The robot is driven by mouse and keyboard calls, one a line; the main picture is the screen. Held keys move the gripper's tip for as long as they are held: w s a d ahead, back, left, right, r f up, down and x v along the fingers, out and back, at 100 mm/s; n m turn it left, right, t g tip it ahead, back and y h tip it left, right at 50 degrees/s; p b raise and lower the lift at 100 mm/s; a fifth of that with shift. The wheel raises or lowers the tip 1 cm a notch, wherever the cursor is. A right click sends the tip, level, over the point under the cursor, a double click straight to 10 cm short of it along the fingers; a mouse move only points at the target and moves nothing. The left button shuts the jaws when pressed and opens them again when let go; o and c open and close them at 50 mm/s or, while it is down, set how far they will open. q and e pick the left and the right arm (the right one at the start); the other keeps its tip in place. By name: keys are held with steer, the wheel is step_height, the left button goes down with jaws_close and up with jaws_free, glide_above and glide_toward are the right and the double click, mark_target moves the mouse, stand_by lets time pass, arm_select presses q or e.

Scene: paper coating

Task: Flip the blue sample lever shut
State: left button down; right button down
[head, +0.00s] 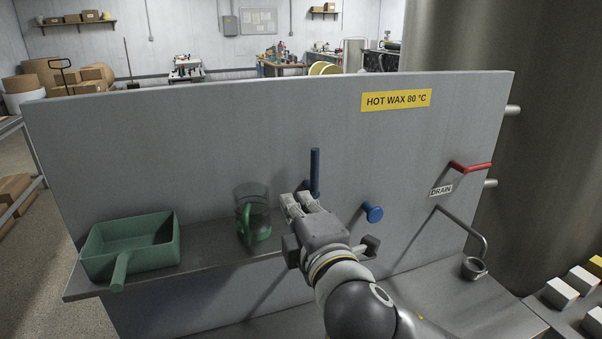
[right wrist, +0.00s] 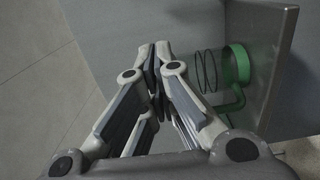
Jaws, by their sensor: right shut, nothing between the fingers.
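The blue sample lever (head: 315,172) stands upright on the front of the grey panel, in the middle of the head view. Its lower end is partly hidden behind my right gripper. My right gripper (head: 300,201) is shut and empty, with its fingertips just left of the lever's lower part. I cannot tell whether it touches the lever. In the right wrist view the gripper's fingertips (right wrist: 161,46) meet, and the lever does not show there. My left gripper is not in view.
A clear jug with a green handle (head: 246,228) stands on the shelf (head: 205,257) just left of my gripper; it also shows in the right wrist view (right wrist: 236,67). A green scoop (head: 122,267) is farther left.

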stand_by(0.3)
steer(key=w+p, duration=0.5)
steer(key=w, duration=0.6)
steer(key=shift+w+d, duration=0.3)
steer(key=shift+a, duration=0.15)
steer(key=shift+w, duration=0.1)
